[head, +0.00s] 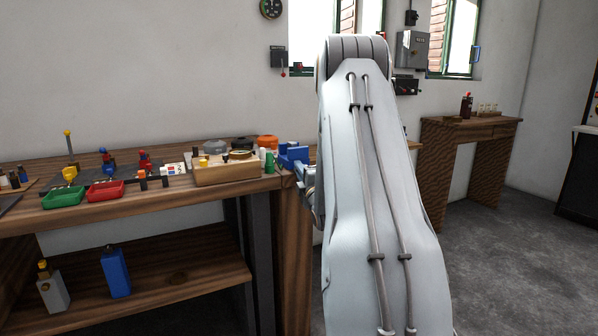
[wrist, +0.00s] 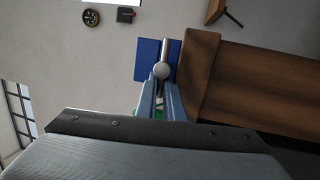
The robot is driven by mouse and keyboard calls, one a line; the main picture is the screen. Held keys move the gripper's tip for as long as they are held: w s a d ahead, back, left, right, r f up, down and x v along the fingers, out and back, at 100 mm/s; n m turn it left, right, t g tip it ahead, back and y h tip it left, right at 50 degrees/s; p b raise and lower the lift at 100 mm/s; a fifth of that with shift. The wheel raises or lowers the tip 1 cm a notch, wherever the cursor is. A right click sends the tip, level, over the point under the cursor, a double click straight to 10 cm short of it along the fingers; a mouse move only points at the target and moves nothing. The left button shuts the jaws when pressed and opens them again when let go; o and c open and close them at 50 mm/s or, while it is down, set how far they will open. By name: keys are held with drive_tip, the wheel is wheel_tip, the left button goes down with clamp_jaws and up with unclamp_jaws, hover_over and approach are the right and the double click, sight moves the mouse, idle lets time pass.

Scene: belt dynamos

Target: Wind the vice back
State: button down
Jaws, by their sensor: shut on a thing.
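The blue vice (head: 292,156) is mounted at the right end of the workbench, partly hidden by my arm. In the wrist view a flat blue part of the vice (wrist: 147,62) shows beside the bench end. A silver vice handle (wrist: 165,50) with a round ball end lies in front of it. My gripper (wrist: 161,82) is shut on the vice handle, its fingers close together at the ball end. In the head view my arm hides most of my gripper and the handle.
The workbench (head: 150,203) carries a wooden box (head: 225,174), a green tray (head: 63,197) and a red tray (head: 105,191). A blue container (head: 116,272) stands on the lower shelf. A second wooden table (head: 460,130) is at the right, with open floor before it.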

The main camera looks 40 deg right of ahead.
drive_tip(key=shift+s+d+f, duration=0.1)
drive_tip(key=shift+d, duration=0.05)
drive_tip(key=c, duration=1.9)
unclamp_jaws()
